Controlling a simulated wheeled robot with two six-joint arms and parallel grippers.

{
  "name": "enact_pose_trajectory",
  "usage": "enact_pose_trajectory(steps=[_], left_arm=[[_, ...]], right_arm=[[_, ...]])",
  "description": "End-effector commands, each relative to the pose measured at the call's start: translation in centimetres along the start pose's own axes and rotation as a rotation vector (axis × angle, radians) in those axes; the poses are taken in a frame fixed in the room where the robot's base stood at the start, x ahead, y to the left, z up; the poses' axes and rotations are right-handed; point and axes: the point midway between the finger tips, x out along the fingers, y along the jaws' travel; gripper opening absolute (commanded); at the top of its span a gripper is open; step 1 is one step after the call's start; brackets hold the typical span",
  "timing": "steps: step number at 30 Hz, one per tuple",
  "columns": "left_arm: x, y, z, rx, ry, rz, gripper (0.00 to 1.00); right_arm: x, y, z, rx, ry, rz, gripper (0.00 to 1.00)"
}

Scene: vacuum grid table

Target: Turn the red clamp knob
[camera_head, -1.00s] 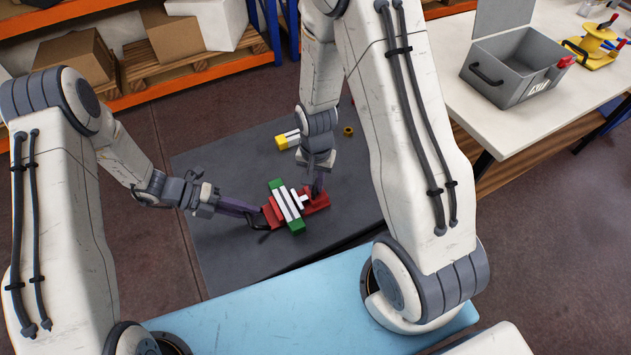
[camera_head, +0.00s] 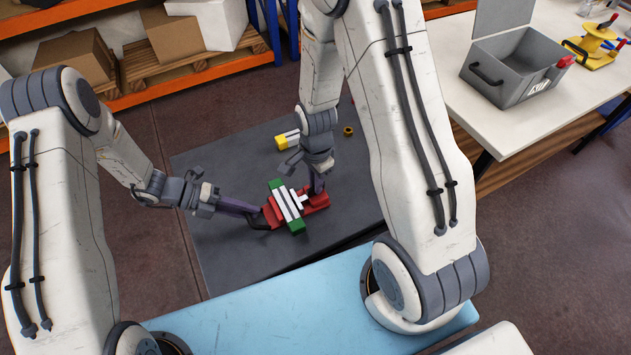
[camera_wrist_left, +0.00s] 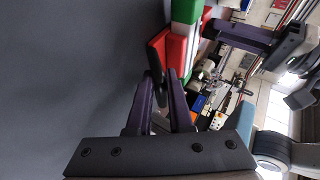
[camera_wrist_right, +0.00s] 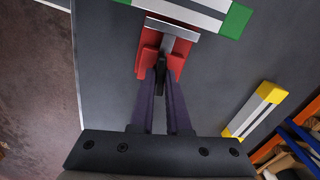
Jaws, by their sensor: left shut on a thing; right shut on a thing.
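A silver-white bar with green ends (camera_head: 289,208) lies on the dark table with red clamp parts on both sides. My left gripper (camera_head: 257,213) is shut at the left red part (camera_head: 271,212). In the left wrist view its tips (camera_wrist_left: 162,80) close on a dark piece beside a red block (camera_wrist_left: 157,52). My right gripper (camera_head: 316,190) points down at the right red clamp (camera_head: 319,201). In the right wrist view its tips (camera_wrist_right: 160,78) are shut on a black handle (camera_wrist_right: 161,64) between the red arms of the clamp (camera_wrist_right: 148,58). Fingers partly hide both held pieces.
A white bar with yellow ends (camera_head: 288,140) and a small brass ring (camera_head: 348,131) lie farther back on the dark table (camera_head: 225,260). A grey open case (camera_head: 505,75) stands on the white bench at right. The table's left front is clear.

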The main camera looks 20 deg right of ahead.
Motion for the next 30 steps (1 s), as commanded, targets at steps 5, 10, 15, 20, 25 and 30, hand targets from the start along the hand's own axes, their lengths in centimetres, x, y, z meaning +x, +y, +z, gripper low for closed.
enact_pose_trajectory(steps=[5,10,15,20,25,30], left_arm=[[0.0,0.0,0.0,0.001,0.0,0.001,0.0],[0.0,0.1,0.0,0.002,0.0,0.001,0.0],[0.0,0.1,0.0,0.002,0.0,0.001,0.0],[0.0,0.1,0.0,0.002,0.0,0.001,0.0],[0.0,0.0,0.0,0.002,0.0,0.001,0.0],[0.0,0.0,0.0,0.002,0.0,0.001,0.0]], right_arm=[[0.0,-0.1,0.0,0.012,0.0,-0.002,0.0],[0.0,-0.1,0.0,0.012,0.001,-0.002,0.0],[0.0,-0.1,-0.1,0.011,0.001,-0.002,0.34],[0.0,-0.1,0.0,0.01,0.0,-0.002,0.45],[-0.1,0.0,0.0,0.01,0.0,-0.001,0.45],[-1.3,-0.1,-0.1,0.01,0.001,-0.005,0.45]])
